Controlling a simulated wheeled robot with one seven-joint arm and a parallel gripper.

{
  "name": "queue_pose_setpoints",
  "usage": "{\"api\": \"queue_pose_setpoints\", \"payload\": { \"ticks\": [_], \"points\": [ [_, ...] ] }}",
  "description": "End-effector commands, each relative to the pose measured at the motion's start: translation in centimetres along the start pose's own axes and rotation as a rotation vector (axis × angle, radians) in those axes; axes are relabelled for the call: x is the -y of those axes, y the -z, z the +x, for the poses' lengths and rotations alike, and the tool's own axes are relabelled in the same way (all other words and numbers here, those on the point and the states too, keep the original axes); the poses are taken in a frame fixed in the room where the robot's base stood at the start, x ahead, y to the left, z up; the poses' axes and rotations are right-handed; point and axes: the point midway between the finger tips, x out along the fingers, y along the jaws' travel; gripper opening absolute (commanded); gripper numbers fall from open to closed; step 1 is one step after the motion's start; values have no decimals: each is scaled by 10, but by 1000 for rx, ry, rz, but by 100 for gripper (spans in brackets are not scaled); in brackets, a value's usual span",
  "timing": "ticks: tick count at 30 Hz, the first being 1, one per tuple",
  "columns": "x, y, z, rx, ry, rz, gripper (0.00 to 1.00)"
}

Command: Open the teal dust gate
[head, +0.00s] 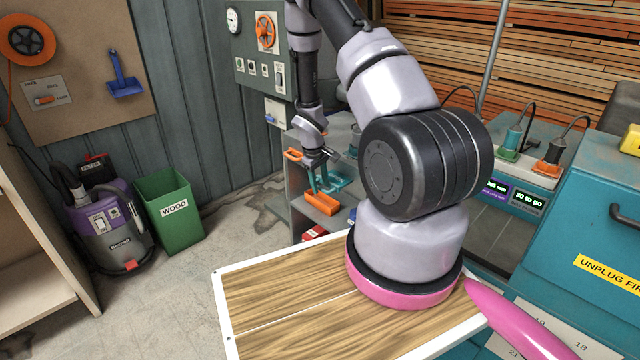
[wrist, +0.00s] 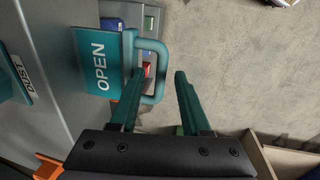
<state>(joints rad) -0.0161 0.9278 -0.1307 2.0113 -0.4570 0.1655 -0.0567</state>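The teal dust gate (wrist: 90,75) is at the left of the wrist view, a flat teal plate marked OPEN against a grey panel. Its teal loop handle (wrist: 161,70) sticks out to the right. My gripper (wrist: 160,76) is open, with teal fingers on either side of the handle's outer bar. The left finger overlaps the loop; whether it is inside or in front of it, I cannot tell. A clear gap shows between the bar and the right finger. In the head view my gripper (head: 322,184) is at the grey cabinet, small and partly mixed with teal parts.
An orange part (head: 322,203) is just below my gripper on the grey cabinet (head: 292,195). A green WOOD bin (head: 170,215) and a purple vacuum (head: 108,232) stand on the floor to the left. A wood-topped board (head: 285,290) is in front. Floor beside the cabinet is clear.

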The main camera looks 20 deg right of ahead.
Motion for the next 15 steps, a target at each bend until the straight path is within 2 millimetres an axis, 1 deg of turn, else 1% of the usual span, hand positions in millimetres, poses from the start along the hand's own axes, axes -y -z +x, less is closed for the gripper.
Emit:
{"api": "queue_pose_setpoints", "payload": {
  "ticks": [5, 8, 11, 15],
  "points": [
    [0, 0, -1, 1, 0, 0, 47],
    [0, 0, -7, -1, 0, 0, 47],
    [0, 0, -22, -2, 0, 0, 47],
    [0, 1, -52, -4, -1, 0, 47]
  ]
}}
